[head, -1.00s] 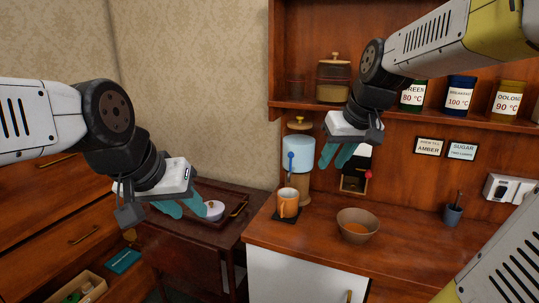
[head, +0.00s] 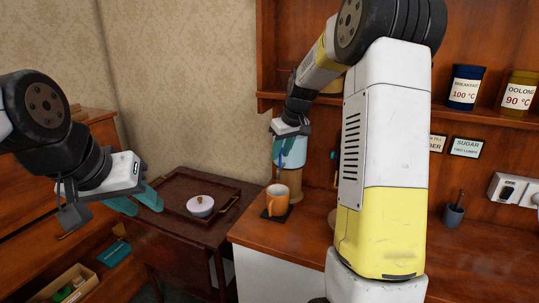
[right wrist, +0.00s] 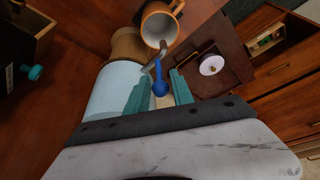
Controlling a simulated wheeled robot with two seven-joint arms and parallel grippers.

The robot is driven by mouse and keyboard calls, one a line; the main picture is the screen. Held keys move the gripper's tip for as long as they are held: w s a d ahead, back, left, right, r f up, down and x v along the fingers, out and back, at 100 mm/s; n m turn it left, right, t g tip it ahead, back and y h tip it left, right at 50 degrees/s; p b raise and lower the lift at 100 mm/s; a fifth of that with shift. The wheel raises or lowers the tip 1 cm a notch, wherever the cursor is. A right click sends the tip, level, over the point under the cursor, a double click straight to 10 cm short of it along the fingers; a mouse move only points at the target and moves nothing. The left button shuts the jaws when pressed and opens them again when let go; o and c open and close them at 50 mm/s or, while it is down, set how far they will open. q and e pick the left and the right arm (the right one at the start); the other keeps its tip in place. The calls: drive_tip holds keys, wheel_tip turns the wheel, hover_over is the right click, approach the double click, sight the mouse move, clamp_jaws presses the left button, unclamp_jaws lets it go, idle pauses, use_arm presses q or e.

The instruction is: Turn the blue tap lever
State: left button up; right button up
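The blue tap lever (right wrist: 161,86) is on the front of a pale blue dispenser (right wrist: 112,92), above a curved spout. In the right wrist view it stands between the two teal fingers of my right gripper (right wrist: 158,92), which are apart with gaps beside the lever. In the head view my right gripper (head: 288,143) is in front of the dispenser (head: 291,154) and hides most of the lever. An orange mug (head: 278,200) stands below the spout and also shows in the right wrist view (right wrist: 158,27). My left gripper (head: 133,201) is open and empty at the left.
The mug stands on a dark coaster (head: 267,214) near the counter's left edge. A wooden tray (head: 178,194) with a white lidded bowl (head: 200,206) lies on the lower side table. My right arm covers much of the counter. A shelf holds labelled jars (head: 465,88) above it.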

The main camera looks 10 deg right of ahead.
drive_tip(key=shift+x, duration=0.8)
clamp_jaws()
idle(0.9)
